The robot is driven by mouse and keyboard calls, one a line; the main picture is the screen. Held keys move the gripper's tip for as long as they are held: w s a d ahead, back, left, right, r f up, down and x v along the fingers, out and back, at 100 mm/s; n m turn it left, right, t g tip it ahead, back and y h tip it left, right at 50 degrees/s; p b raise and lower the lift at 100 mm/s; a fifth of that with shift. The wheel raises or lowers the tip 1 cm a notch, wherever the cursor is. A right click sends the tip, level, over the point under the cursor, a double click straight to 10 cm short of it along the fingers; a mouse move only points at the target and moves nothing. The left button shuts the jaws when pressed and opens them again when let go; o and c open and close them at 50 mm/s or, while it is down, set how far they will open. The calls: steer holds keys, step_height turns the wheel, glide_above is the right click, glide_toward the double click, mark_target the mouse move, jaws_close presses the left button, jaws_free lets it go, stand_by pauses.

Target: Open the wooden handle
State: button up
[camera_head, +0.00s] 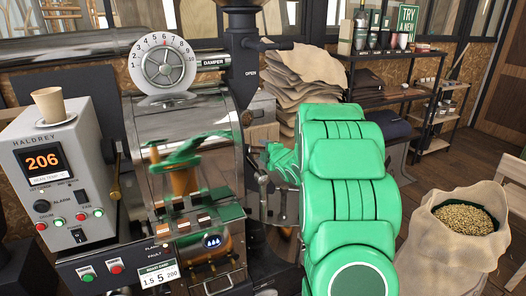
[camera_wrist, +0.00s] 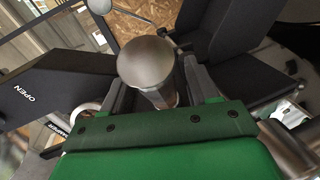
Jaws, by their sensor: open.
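In the wrist view a smooth rounded grey-brown knob (camera_wrist: 146,62) on a short shaft sits between the dark fingers of my gripper (camera_wrist: 158,85). The fingers are open, one to each side of it; I cannot tell whether either touches. Whether this knob is the end of the wooden handle is unclear, as its colour looks dull. In the head view my green arm reaches to the right side of the shiny roaster (camera_head: 190,125), near a small lever there (camera_head: 262,180). The arm hides much of that area, and the fingertips are not clear.
A dark panel marked OPEN (camera_wrist: 40,95) is close on the left in the wrist view. The control box with a cup (camera_head: 48,103) stands left of the roaster. Stacked sacks (camera_head: 305,85) lie behind my arm. An open bean sack (camera_head: 455,245) stands at right.

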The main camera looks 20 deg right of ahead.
steer(key=shift+w, duration=0.45)
steer(key=shift+f, duration=0.1)
jaws_close()
steer(key=s+d, duration=0.5)
steer(key=d, duration=0.3)
steer(key=shift+s+d, duration=0.4)
jaws_free()
steer(key=shift+s, duration=0.1)
steer(key=v, duration=0.7)
steer(key=shift+s, duration=0.25)
